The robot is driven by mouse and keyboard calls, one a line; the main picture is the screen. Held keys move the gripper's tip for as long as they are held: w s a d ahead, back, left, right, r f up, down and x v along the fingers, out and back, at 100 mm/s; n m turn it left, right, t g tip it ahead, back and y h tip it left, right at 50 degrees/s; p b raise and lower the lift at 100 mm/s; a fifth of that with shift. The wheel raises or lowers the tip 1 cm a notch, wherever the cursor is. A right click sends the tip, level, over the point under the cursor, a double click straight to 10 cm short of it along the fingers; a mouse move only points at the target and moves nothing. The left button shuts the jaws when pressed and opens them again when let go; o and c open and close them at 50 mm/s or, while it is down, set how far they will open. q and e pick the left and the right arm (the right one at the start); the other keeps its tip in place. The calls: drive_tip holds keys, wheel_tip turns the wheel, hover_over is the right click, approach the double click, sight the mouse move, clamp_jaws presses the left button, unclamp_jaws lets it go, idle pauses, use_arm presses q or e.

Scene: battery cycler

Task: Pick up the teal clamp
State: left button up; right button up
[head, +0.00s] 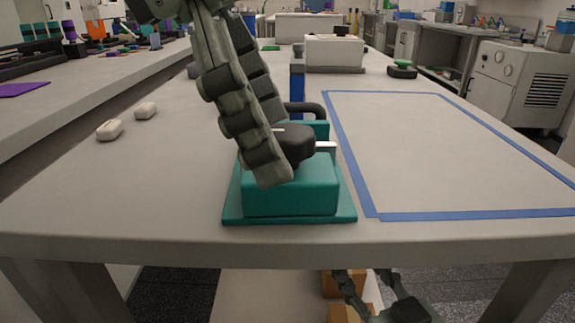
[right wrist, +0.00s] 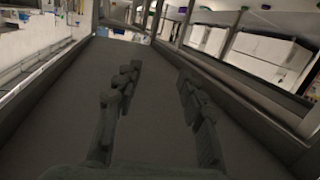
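The teal clamp (head: 290,194) sits on its flat teal base near the front edge of the table in the head view. It has a dark rounded knob (head: 298,143) on top and a black loop handle behind. My left gripper (head: 268,155) reaches down over it from above, with one finger in front of the clamp's left part and the other behind, mostly hidden. I cannot tell whether the fingers grip it. My right gripper (head: 382,284) is low, below the tabletop; in the right wrist view its fingers (right wrist: 155,105) are apart with nothing between them.
A blue tape outline (head: 372,190) marks bare table (head: 450,150) to the right. Two small white pieces (head: 110,129) lie at the left. A white box (head: 334,53) and a blue upright (head: 297,85) stand behind the clamp. Brown boxes (head: 347,313) are under the table.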

use_arm(q)
drive_tip(key=shift+x, duration=1.45)
drive_tip(key=shift+c, duration=0.6)
drive_tip(key=shift+w, duration=0.1)
drive_tip(key=c, duration=1.7)
drive_tip(key=shift+c, duration=0.2)
drive_tip(key=shift+r, duration=0.2)
